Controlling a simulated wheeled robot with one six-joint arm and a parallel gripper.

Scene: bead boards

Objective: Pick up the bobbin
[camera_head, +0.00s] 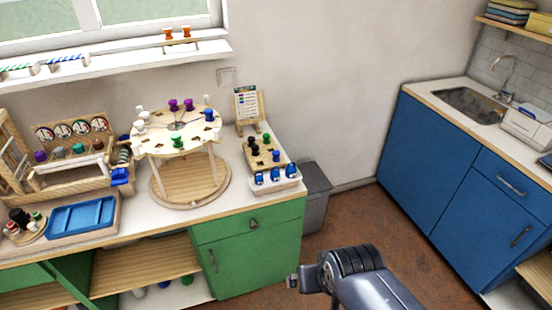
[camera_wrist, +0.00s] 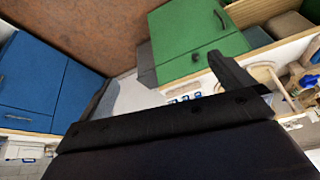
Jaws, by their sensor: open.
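Several bobbin-like spools show in the head view, and I cannot tell which one is meant. Purple spools (camera_head: 188,104), a green spool (camera_head: 178,141) and white spools stand on the round wooden stand (camera_head: 190,191). Black and green spools (camera_head: 254,149) stand on a small wooden board to its right. Two orange spools (camera_head: 186,31) stand on the windowsill rack. My gripper (camera_wrist: 162,70) is open with nothing seen between its fingers. In the head view my arm is at the lower middle, over the floor and apart from the green counter.
A blue tray (camera_head: 82,215) lies on the left counter (camera_head: 225,203), beside a wooden rack. A grey bin (camera_head: 315,190) stands by the green cabinet (camera_head: 245,250). A blue cabinet (camera_head: 435,150) with a sink is at right. Brown floor (camera_head: 365,215) between them is clear.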

